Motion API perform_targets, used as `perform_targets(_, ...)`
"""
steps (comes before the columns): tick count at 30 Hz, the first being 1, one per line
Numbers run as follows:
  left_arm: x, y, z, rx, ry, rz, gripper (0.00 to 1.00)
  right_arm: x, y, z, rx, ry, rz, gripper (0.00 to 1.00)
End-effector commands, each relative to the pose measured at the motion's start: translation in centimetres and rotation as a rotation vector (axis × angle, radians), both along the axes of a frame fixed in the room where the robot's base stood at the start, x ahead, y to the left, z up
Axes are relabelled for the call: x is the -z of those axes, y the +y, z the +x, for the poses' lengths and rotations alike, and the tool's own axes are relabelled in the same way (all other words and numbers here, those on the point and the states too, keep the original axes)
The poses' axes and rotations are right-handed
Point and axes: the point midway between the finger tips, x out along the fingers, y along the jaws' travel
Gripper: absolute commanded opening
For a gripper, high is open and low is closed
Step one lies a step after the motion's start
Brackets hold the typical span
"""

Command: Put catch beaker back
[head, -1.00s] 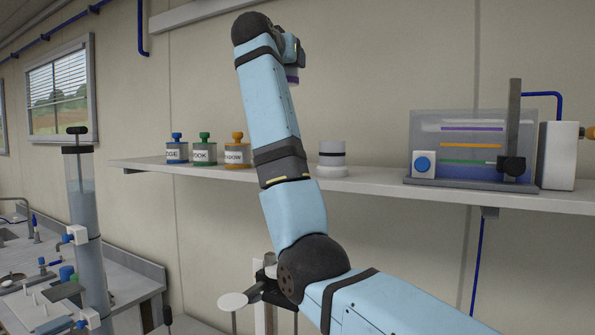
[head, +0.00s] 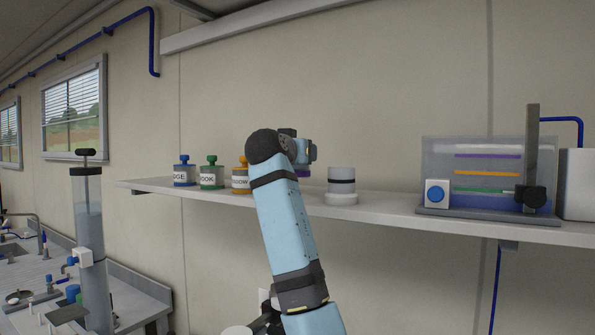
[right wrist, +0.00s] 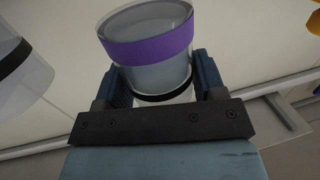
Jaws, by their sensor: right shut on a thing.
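A clear beaker with a purple band (right wrist: 150,45), likely the catch beaker, is held between the two blue finger pads of my right gripper (right wrist: 160,85) in the right wrist view. It has a thin black ring low down and looks filled with something grey. In the head view my right gripper (head: 307,152) is at shelf height, between the orange-capped jar and a pale cup. Only a sliver of the purple band (head: 304,173) shows there, the rest being hidden by my arm. My left gripper is not in view.
On the shelf (head: 400,217) stand blue (head: 184,172), green (head: 211,174) and orange-capped (head: 240,177) jars, a pale cup with a black band (head: 342,180) on a white base, and a clear tank (head: 480,175). The cup also shows close by in the right wrist view (right wrist: 20,70).

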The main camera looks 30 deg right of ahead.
Motion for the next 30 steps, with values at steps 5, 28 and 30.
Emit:
perform_targets(5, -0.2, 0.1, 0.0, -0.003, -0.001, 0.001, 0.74, 1.2, 0.0, 0.0, 0.0, 0.001, -0.001, 0.35)
perform_targets(28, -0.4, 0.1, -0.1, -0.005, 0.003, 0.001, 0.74, 4.9, 0.0, 0.0, 0.0, 0.0, 0.0, 0.89)
perform_targets(30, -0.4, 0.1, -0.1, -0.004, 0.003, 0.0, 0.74, 4.9, 0.0, 0.0, 0.0, 0.0, 0.0, 0.89)
